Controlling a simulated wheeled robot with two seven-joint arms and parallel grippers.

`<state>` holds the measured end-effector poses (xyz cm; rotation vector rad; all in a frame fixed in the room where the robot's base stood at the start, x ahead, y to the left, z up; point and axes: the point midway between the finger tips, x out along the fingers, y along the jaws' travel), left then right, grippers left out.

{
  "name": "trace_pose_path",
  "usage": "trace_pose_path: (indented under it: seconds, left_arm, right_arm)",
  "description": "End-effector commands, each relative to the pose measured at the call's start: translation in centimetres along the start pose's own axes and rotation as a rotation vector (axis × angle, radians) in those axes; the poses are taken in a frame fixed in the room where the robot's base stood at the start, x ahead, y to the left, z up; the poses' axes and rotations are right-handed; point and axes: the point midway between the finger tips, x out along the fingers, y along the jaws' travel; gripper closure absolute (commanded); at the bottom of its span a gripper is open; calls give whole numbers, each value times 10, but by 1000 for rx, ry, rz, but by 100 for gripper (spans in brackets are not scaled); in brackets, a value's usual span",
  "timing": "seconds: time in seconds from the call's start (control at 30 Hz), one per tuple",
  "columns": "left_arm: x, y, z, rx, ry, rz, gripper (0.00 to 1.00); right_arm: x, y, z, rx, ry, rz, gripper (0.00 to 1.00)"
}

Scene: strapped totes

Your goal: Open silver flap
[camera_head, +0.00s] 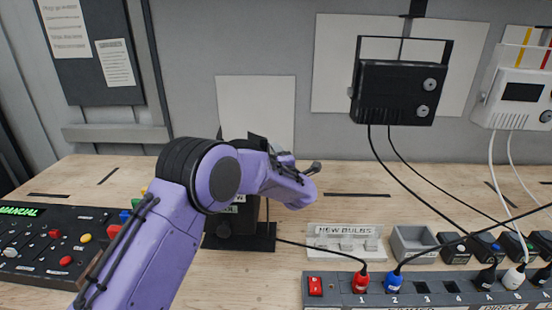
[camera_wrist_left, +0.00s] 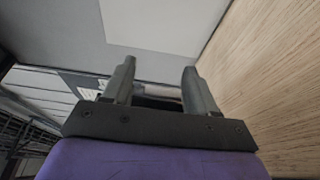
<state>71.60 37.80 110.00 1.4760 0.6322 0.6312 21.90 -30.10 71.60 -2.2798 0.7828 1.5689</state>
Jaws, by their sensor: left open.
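My left gripper (camera_wrist_left: 157,68) is open in the left wrist view, its two grey fingers apart. A dark object with a pale grey part (camera_wrist_left: 160,91) shows low between the fingers; I cannot tell whether this is the silver flap or whether a finger touches it. In the head view my purple left arm reaches over a black device (camera_head: 238,222) on the bench and hides much of it. The fingers cannot be made out clearly there. No silver flap can be clearly identified in the head view. My right gripper is not in view.
On the wooden bench (camera_head: 285,260) are a button panel (camera_head: 40,222) at left, a bulb holder (camera_head: 345,243), a grey bin (camera_head: 412,240) and a socket strip (camera_head: 440,288). A black lamp box (camera_head: 395,92) and a white one (camera_head: 520,92) hang on the wall, with cables trailing down.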

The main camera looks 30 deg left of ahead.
Motion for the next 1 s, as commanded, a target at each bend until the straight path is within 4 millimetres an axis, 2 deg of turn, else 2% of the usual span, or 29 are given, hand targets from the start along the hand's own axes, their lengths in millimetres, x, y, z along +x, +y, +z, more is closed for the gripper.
trace_pose_path:
  seconds: [0.07,0.3,0.43,0.57,0.8,0.87,0.9,0.97,1.0]
  left_arm:
    - [-11,-3,1,0,-2,0,43]
    - [-68,-4,1,0,-5,1,43]
    - [-91,-2,0,0,-2,0,43]
    - [-101,-1,0,1,-1,0,43]
    - [-102,0,0,0,-1,0,43]
    - [-103,-1,1,0,-6,-1,62]
    - [-104,-4,6,-3,-23,-5,75]
    - [-110,-11,21,-14,-82,-14,95]
    - [-115,-14,35,-23,-133,-19,100]
  right_arm:
    - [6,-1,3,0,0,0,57]
    - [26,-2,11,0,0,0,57]
    - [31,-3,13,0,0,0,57]
    - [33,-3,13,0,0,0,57]
    - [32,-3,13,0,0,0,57]
    - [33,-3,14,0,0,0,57]
    - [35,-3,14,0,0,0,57]
    - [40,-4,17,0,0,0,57]
    - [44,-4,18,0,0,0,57]
